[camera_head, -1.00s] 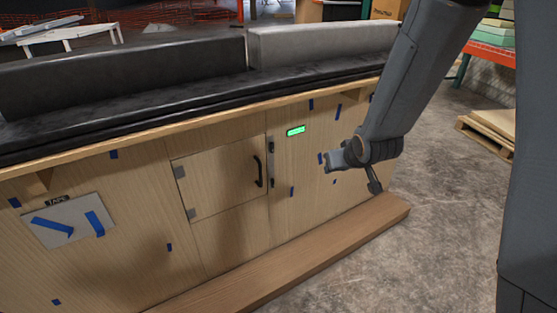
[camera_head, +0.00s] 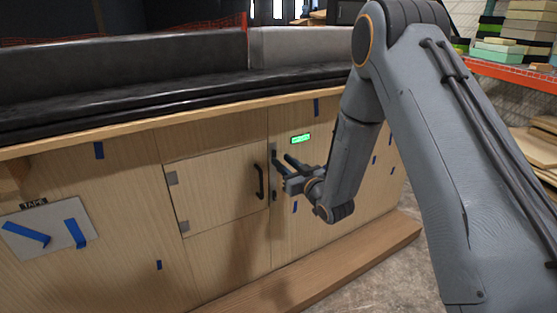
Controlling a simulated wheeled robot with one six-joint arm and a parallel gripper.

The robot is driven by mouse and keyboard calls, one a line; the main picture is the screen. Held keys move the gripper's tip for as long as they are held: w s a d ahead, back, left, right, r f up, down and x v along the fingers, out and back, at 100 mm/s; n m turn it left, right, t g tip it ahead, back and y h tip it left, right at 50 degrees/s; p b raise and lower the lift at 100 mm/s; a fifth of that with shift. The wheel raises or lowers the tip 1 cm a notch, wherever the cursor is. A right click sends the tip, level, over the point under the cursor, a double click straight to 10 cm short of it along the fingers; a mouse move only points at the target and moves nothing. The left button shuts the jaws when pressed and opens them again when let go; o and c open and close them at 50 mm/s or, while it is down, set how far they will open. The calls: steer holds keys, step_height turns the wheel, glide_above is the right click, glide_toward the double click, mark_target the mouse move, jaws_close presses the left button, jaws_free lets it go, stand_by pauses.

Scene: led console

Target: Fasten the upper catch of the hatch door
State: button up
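The hatch door (camera_head: 218,188) is a square plywood panel in the wooden bench front. It looks closed, lying about level with the panel around it. It has grey hinges on its left and a black pull handle (camera_head: 259,181) near its right edge. The upper catch (camera_head: 274,155) is a small dark piece just right of the door's edge; its exact position is too small to tell. A lower catch (camera_head: 275,194) sits below it. My gripper (camera_head: 281,160) is close to the upper catch, its two fingers apart and pointing toward it. Nothing shows between the fingers; contact cannot be told.
A lit green display (camera_head: 301,139) is just above and right of my gripper. The black bench cushion (camera_head: 120,110) overhangs the front above. A wooden step (camera_head: 330,258) runs along the floor below. A grey plate (camera_head: 48,232) with blue tape is at the left.

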mark_target(275, 155)
steer(key=shift+x, duration=1.8)
jaws_close()
